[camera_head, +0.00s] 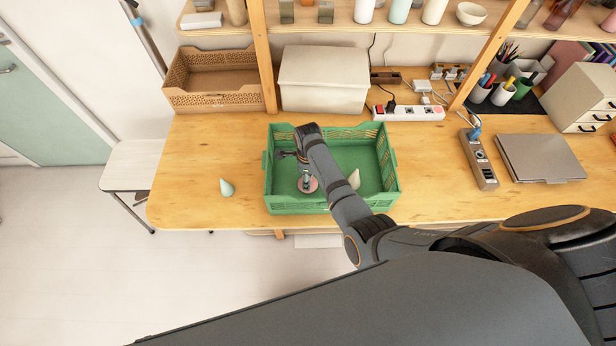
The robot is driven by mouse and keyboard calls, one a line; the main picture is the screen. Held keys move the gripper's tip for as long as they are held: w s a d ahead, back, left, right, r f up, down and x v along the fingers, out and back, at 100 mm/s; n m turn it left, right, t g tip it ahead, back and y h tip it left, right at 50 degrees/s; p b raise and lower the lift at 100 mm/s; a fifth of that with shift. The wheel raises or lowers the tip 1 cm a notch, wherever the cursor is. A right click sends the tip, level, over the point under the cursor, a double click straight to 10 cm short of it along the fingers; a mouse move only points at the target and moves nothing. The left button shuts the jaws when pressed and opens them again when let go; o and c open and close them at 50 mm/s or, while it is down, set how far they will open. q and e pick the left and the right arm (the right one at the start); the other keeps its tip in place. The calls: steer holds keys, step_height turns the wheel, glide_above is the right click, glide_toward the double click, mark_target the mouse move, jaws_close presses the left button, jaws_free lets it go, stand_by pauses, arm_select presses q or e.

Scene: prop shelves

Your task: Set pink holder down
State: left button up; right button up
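The pink holder (312,186) is a small round pink piece inside the green basket (300,208), near its front wall left of the middle. My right gripper (306,174) reaches into the basket from above, directly over the holder, and covers part of it. The fingertips are small and overlap the holder, so I cannot tell whether they grip it or whether the holder rests on the basket floor. My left gripper is not in view.
A cream cone (354,179) is in the basket's right part, close to my arm. A pale green cone (227,188) stands on the wooden table (200,150) left of the basket. A brown basket (213,98) and white box (324,82) stand behind. The table's left side is mostly clear.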

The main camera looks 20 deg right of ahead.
step_height(320, 180, up, 7)
steer(key=p, duration=0.7)
steer(key=shift+r, duration=2.65)
